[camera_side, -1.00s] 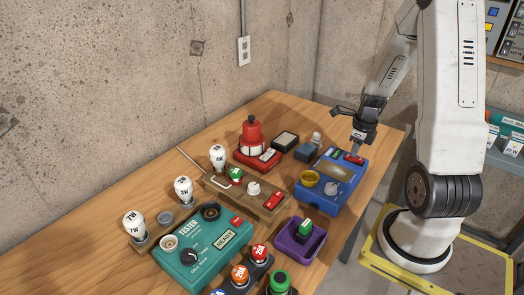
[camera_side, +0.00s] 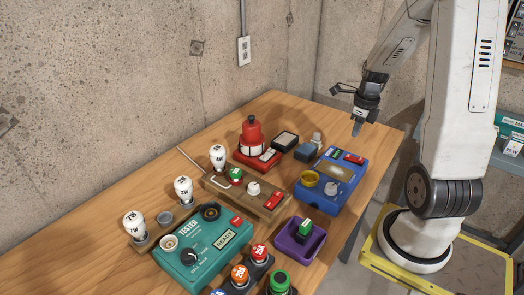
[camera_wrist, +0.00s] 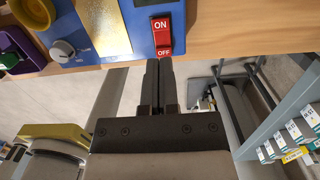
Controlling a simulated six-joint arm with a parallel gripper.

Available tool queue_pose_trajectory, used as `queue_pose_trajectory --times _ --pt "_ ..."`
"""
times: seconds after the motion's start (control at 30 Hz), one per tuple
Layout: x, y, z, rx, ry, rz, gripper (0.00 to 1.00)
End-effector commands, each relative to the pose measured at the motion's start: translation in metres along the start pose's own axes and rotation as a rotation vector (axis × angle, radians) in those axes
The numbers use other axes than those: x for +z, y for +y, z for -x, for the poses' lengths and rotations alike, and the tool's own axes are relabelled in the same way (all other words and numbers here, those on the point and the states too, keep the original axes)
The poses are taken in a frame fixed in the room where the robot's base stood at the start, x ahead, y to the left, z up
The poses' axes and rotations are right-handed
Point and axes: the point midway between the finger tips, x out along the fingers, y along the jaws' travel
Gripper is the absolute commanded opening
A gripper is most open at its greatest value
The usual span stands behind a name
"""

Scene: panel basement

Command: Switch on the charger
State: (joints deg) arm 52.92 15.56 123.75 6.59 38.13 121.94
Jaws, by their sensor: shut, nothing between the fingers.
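The charger appears to be the blue box (camera_side: 328,195) at the right of the table, with a gold plate, a yellow ring and a grey knob. Its red rocker switch (camera_side: 354,158) is on the far right end. In the wrist view the switch (camera_wrist: 162,34) reads ON at the top and OFF at the bottom; I cannot tell for sure which side is pressed. My gripper (camera_side: 356,129) is shut and empty, raised above and behind the switch. In the wrist view its fingertips (camera_wrist: 159,62) point at the OFF end, apart from it in the side view.
The table's edge runs close by the blue box. Air above the box is free.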

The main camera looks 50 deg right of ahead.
Motion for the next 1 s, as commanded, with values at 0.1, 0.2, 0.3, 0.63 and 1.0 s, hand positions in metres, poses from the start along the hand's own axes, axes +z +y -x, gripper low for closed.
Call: queue_pose_trajectory --times 0.1,0.2,0.3,0.63,1.0 --pt "0.006 -0.001 0.021 -0.005 -0.004 0.0 0.0" --pt "0.009 0.0 0.037 -0.003 -0.002 0.001 0.0" --pt "0.012 0.0 0.051 -0.004 -0.002 0.001 0.0" --pt "0.016 0.0 0.07 -0.001 0.0 0.001 0.0" --pt "0.017 0.001 0.07 0.0 0.0 0.005 0.0"
